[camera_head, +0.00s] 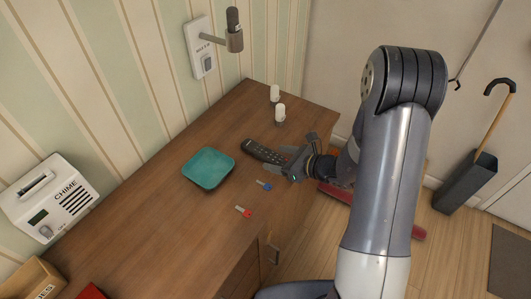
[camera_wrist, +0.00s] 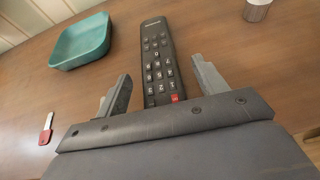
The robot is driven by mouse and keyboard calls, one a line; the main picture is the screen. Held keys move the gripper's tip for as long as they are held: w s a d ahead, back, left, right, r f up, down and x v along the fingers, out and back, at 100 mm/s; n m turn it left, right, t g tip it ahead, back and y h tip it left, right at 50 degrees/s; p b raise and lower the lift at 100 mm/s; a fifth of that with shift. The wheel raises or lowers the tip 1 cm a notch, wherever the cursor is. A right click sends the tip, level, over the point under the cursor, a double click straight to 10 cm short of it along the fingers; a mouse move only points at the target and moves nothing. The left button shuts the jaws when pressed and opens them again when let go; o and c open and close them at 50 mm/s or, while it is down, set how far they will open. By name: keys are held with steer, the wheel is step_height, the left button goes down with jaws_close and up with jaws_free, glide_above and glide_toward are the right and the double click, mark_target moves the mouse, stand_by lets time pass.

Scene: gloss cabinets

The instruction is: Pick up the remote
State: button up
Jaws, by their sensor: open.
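The remote (camera_head: 262,151) is black with rows of buttons and lies flat on the wooden cabinet top, right of a teal tray. In the wrist view the remote (camera_wrist: 157,62) points away from me, and a red button shows at its near end. My gripper (camera_head: 286,164) is at the near end of the remote, over the cabinet's front edge. In the wrist view my gripper (camera_wrist: 162,82) is open, with one finger on each side of the remote's near end. Gaps show between both fingers and the remote. Nothing is held.
The teal tray (camera_head: 208,168) sits left of the remote. A blue key (camera_head: 264,184) and a red key (camera_head: 243,211) lie nearer the front edge. A chime box (camera_head: 50,197) is far left. The wall rises behind the cabinet.

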steer(key=shift+x, duration=0.95)
steer(key=shift+r, duration=0.1)
steer(key=c, duration=1.1)
